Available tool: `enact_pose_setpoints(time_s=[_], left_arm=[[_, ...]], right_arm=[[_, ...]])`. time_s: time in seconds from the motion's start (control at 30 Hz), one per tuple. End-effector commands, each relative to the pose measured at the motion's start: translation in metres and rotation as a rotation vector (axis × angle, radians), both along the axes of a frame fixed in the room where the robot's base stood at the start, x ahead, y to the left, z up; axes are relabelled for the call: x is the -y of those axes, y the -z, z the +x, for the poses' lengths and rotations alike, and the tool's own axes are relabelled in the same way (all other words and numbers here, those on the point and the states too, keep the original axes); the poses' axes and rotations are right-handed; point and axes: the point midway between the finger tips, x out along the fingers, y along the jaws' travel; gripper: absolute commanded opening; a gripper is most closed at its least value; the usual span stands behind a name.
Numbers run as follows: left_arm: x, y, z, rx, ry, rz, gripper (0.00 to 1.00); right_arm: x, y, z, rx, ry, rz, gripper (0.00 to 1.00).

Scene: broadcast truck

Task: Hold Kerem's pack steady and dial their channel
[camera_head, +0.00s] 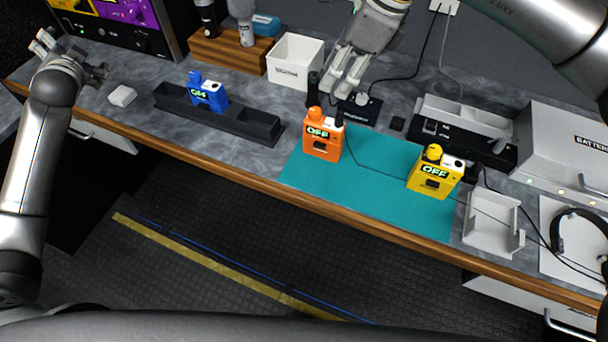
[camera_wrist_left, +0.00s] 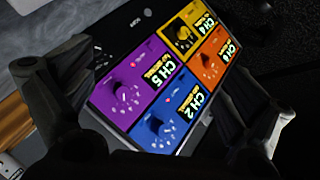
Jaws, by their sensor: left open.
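An orange pack (camera_head: 323,136) and a yellow pack (camera_head: 435,174) stand on the teal mat (camera_head: 379,180) in the head view, both reading OFF. A blue pack (camera_head: 208,93) sits in the black tray (camera_head: 262,128); its lit display is too small to read. My left gripper (camera_head: 72,56) is open at the far left. Before it, the left wrist view shows a panel with purple CH 5 (camera_wrist_left: 130,91), yellow CH 4, blue CH 2 (camera_wrist_left: 158,124) and orange sections with knobs.
A white bin (camera_head: 295,62) and a wooden holder (camera_head: 228,54) stand at the back. A white cradle (camera_head: 492,226), a grey case (camera_head: 572,150) and a headset (camera_head: 582,232) are at right. Cables cross the desk. The mat's middle is clear.

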Motion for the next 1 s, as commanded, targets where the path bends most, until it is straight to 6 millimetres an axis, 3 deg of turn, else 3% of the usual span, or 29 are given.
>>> enact_pose_setpoints(time_s=[0.03, 0.13, 0.33, 0.47, 0.7, 0.8, 1.0], left_arm=[[0.03, -0.007, 0.009, -0.014, 0.083, 0.065, 1.0], [0.087, -0.019, 0.021, -0.042, 0.239, 0.208, 1.0], [0.203, -0.045, 0.026, -0.046, 0.53, 0.516, 1.0], [0.277, -0.063, 0.016, -0.011, 0.695, 0.726, 1.0], [0.398, -0.079, -0.026, 0.109, 0.913, 1.121, 1.0], [0.433, -0.062, -0.046, 0.147, 0.938, 1.279, 1.0], [0.459, -0.005, -0.071, 0.116, 0.883, 1.506, 1.0]], right_arm=[[0.0, 0.0, 0.0, 0.0, 0.0, 0.0, 0.36], [0.0, 0.0, 0.0, 0.0, 0.0, 0.0, 0.36], [0.0, 0.0, 0.0, 0.0, 0.0, 0.0, 0.36], [0.0, 0.0, 0.0, 0.0, 0.0, 0.0, 0.36], [0.0, 0.0, 0.0, 0.0, 0.0, 0.0, 0.36], [0.0, 0.0, 0.0, 0.0, 0.0, 0.0, 0.36], [0.0, 0.0, 0.0, 0.0, 0.0, 0.0, 0.36]])
